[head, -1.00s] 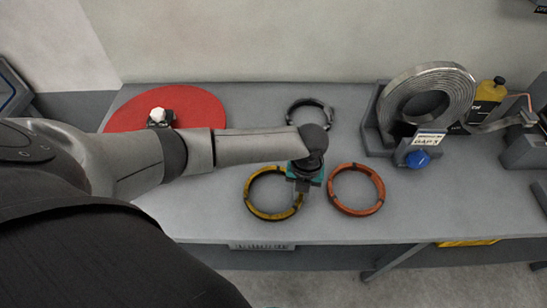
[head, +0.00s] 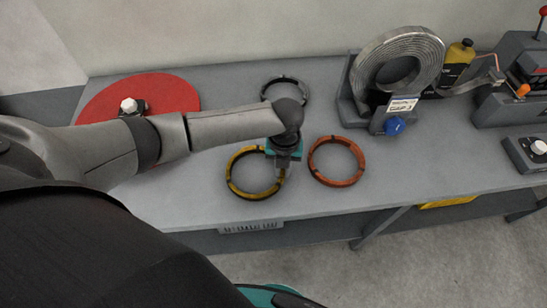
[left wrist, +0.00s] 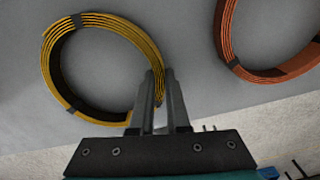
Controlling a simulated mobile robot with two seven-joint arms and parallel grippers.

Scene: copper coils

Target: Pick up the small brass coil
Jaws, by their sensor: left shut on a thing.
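The small brass coil (head: 235,188) is a yellow ring with dark bands near the front of the grey table. It also shows in the left wrist view (left wrist: 50,72). My left gripper (head: 281,176) comes down at the coil's right side. In the left wrist view the two fingers (left wrist: 160,88) are shut on the coil's rim, one finger on each side. The coil looks flat on the table or very close to it; I cannot tell if it is lifted. My right gripper is not in view.
A copper-orange coil (head: 315,172) lies close to the right of the gripper, and a dark grey coil (head: 268,84) lies behind it. A red disc (head: 175,97) lies at the left. A large metal coil in a stand (head: 427,55) is at the back right. The table's front edge is close.

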